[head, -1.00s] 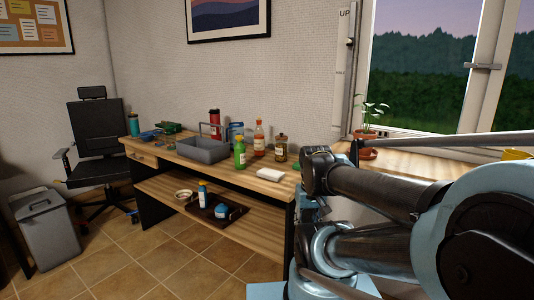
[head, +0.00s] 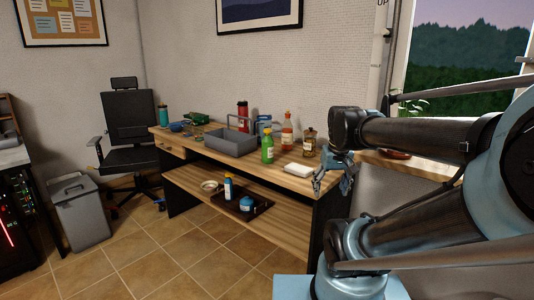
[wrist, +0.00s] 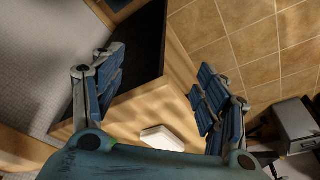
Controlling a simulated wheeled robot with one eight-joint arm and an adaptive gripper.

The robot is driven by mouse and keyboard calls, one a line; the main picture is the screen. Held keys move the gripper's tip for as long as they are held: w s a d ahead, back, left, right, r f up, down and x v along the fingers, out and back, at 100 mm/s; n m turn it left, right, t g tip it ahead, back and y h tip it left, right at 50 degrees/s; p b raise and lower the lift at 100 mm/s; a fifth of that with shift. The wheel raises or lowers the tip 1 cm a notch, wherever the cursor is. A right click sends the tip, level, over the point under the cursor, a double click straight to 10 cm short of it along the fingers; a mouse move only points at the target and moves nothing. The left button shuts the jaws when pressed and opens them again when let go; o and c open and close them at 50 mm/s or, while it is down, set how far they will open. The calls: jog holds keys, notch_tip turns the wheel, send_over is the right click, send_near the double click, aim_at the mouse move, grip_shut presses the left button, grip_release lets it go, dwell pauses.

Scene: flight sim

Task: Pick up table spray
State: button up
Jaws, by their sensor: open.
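Several bottles stand on the wooden desk (head: 215,162) in the head view: a green bottle (head: 267,149), a bottle with orange contents (head: 287,133), a brown bottle (head: 309,144), a red canister (head: 242,117) and a teal bottle (head: 164,115). A blue-and-white bottle (head: 228,188) stands on the lower shelf. I cannot tell which one is the table spray. My gripper (head: 333,180) is open and empty by the desk's right end, right of the bottles. The wrist view shows its spread fingers (wrist: 160,75) with nothing between them.
A white block (head: 301,170) lies near the desk's right end, also in the wrist view (wrist: 162,138). A grey caddy (head: 230,145) stands mid-desk. A dark tray (head: 257,206) with a blue jar is on the shelf. A chair and grey bin (head: 80,212) stand left. Tiled floor in front is clear.

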jog(key=w+a+r+n, duration=0.1)
jog(key=w+a+r, duration=0.3)
jog(key=w+r, duration=0.25)
jog(key=w+a+r+n, duration=0.1)
jog(key=w+a+r, duration=0.35)
jog(key=w, duration=0.35)
notch_tip(320, 180, up, 7)
jog(key=n+t+y, duration=0.1)
jog(key=n+y, duration=0.1)
send_over(267, 133)
jog(key=s+d, duration=0.1)
jog(key=d, duration=0.1)
jog(key=x, duration=1.1)
jog(key=shift+s+d+x, duration=0.15)
jog(key=shift+x, duration=1.25)
jog(key=shift+s+d+x, duration=0.1)
jog(key=shift+d+x, duration=0.05)
jog(key=shift+x, duration=1.25)
jog(key=shift+f, duration=0.15)
jog(key=c, duration=1.3)
jog(key=shift+c, duration=0.2)
